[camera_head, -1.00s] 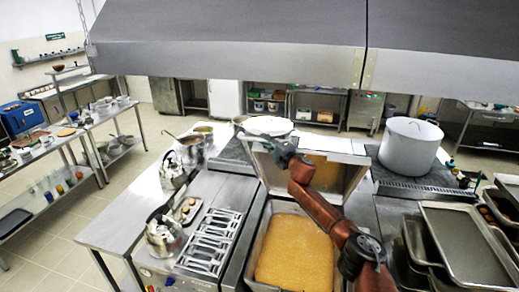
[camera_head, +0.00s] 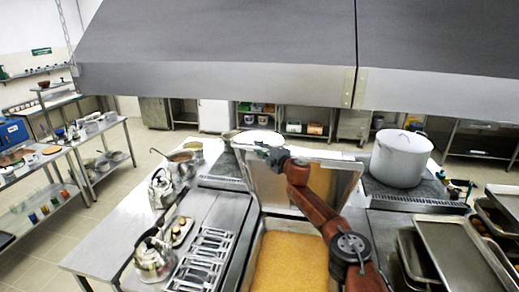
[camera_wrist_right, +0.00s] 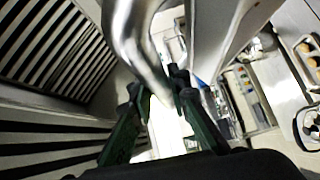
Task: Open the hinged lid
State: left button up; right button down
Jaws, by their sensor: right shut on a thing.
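The hinged lid (camera_head: 318,182) stands raised behind a steel pan (camera_head: 257,235) with yellow contents (camera_head: 290,262), its inner face toward me. My right gripper (camera_head: 268,152) is at the lid's upper left edge, with my arm crossing in front of the lid. In the right wrist view, the gripper (camera_wrist_right: 160,95) is shut on a curved, shiny metal bar (camera_wrist_right: 135,40), which looks like the lid's handle. The exact contact is partly hidden. My left gripper is not in view.
A large lidded pot (camera_head: 400,158) stands on the stove to the right. Kettles (camera_head: 155,258) and a slotted rack (camera_head: 205,258) are on the left. Trays (camera_head: 455,255) are stacked at the right. A range hood (camera_head: 220,75) hangs above.

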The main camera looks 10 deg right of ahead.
jog(key=c, duration=1.8)
grip_release()
jog(key=shift+a+f, duration=0.1)
jog(key=shift+a, duration=0.1)
jog(key=shift+c, duration=0.2)
jog(key=shift+d, duration=0.15)
jog(key=shift+s+f, duration=0.1)
jog(key=shift+s+f, duration=0.1)
jog(key=shift+s+d+f, duration=0.1)
jog(key=shift+s+d, duration=0.15)
jog(key=shift+s, duration=0.2)
jog(key=v, duration=0.7)
jog(key=r+v, duration=0.1)
jog(key=v, duration=0.2)
jog(key=shift+s, duration=0.3)
jog(key=shift+f, duration=0.1)
